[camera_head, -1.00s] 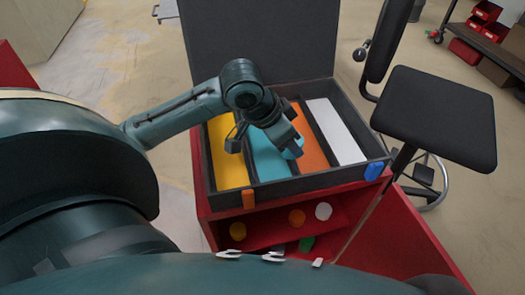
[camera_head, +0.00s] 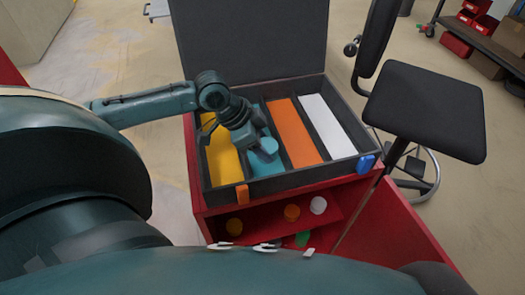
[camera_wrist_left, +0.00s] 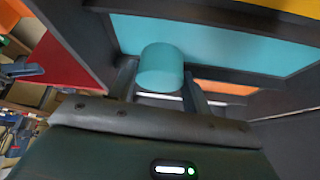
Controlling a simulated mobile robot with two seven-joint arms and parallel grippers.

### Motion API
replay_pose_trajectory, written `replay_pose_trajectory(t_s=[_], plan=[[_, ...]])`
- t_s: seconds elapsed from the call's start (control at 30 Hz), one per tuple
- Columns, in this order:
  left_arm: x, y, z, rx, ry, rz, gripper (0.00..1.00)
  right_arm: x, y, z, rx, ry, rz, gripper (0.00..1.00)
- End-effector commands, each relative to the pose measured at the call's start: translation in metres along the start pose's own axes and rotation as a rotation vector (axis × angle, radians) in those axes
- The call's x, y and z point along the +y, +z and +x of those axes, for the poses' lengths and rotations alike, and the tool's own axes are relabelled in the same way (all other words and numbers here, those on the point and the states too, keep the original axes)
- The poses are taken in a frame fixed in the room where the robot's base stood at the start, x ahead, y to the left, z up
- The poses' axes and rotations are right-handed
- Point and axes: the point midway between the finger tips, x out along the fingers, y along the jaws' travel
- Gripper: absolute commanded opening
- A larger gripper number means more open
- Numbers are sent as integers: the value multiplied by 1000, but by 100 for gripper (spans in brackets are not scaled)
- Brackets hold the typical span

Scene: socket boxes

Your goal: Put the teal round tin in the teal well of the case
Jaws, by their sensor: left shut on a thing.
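My left gripper (camera_head: 262,149) is shut on the teal round tin (camera_head: 269,145), above the teal well (camera_head: 266,167) of the open dark case (camera_head: 195,157). In the left wrist view the tin (camera_wrist_left: 161,66) sits between the two fingers, with the teal well floor (camera_wrist_left: 215,44) behind it. How far the tin is above the floor is hard to tell. The arm hides the far part of the teal well. My right gripper is not in view.
A yellow well (camera_head: 222,162) lies left of the teal one; an orange well (camera_head: 293,132) and a white well (camera_head: 326,127) lie right. The raised lid (camera_head: 250,40) stands behind. Several coloured tins are on the red shelf below. A black chair (camera_head: 425,112) stands at right.

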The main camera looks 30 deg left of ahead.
Motion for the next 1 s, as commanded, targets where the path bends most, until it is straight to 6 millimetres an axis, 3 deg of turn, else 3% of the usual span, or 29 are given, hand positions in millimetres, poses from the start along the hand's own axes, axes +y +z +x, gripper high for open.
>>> replay_pose_trajectory(t_s=[0.13, 0.5, 0.53, 0.8, 1.0], plan=[[1, 12, 21, -1, 2, -1, 24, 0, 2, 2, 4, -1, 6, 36], [0, 13, 24, 1, 1, 0, 24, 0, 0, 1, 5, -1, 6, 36], [0, 14, 24, 0, 1, 0, 49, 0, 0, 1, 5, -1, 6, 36], [0, 14, 24, 0, 1, 0, 71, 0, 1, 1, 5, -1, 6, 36], [0, 14, 24, 0, 0, 0, 71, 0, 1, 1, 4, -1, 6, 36]])
